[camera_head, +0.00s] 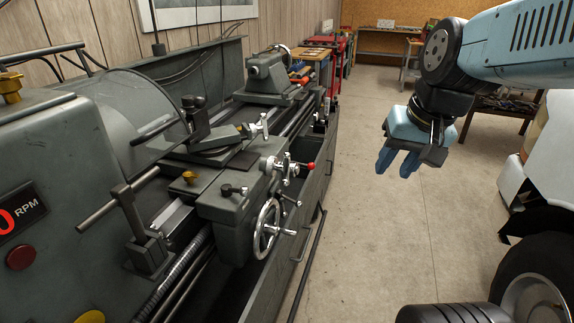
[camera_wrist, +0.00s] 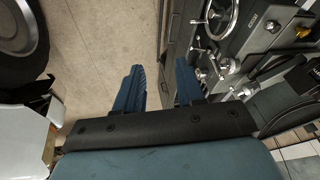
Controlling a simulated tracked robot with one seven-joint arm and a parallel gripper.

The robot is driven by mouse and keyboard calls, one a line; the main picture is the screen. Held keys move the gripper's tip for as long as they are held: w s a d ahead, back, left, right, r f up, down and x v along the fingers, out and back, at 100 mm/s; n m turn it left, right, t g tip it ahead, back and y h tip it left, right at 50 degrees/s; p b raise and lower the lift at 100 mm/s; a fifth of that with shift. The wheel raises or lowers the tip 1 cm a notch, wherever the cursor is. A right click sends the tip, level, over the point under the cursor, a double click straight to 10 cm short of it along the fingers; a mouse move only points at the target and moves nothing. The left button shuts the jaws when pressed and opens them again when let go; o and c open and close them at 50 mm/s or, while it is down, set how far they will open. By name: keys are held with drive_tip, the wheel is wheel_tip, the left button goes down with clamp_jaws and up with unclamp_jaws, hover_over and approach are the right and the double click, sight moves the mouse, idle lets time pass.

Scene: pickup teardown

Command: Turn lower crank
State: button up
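The lathe carriage (camera_head: 232,208) carries a spoked silver handwheel crank (camera_head: 267,238) low on its front, with a handle sticking out. A smaller silver crank (camera_head: 272,163) sits higher, near a red-knobbed lever (camera_head: 305,166). I take the handwheel as the lower crank. My gripper (camera_head: 394,163) hangs in the air over the aisle, right of and higher in the picture than the handwheel, apart from it. It is open and empty. In the wrist view the two blue fingers (camera_wrist: 158,84) are parted with floor between them; the handwheel (camera_wrist: 221,18) shows beyond them at upper right, partly cut off.
The grey headstock (camera_head: 60,180) with an RPM display fills the left. A long rod (camera_head: 308,262) runs along the lathe's front, low down. A white object (camera_head: 545,165) and a dark tyre (camera_head: 530,280) stand at right. The concrete floor (camera_head: 375,240) between is clear.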

drive_tip(key=w+a+f+m+g+y, duration=0.4)
drive_tip(key=w+a+f+m+y, duration=0.1)
drive_tip(key=w+a+f, duration=0.15)
drive_tip(key=m+t+y, duration=0.6)
drive_tip(key=m+y, duration=0.5)
drive_tip(key=m, duration=0.6)
approach(286, 178)
drive_tip(key=d+r, duration=0.3)
drive_tip(key=x, duration=1.3)
drive_tip(key=shift+a+f, duration=0.15)
drive_tip(key=shift+f, duration=0.05)
drive_tip(key=shift+m, duration=0.3)
clamp_jaws()
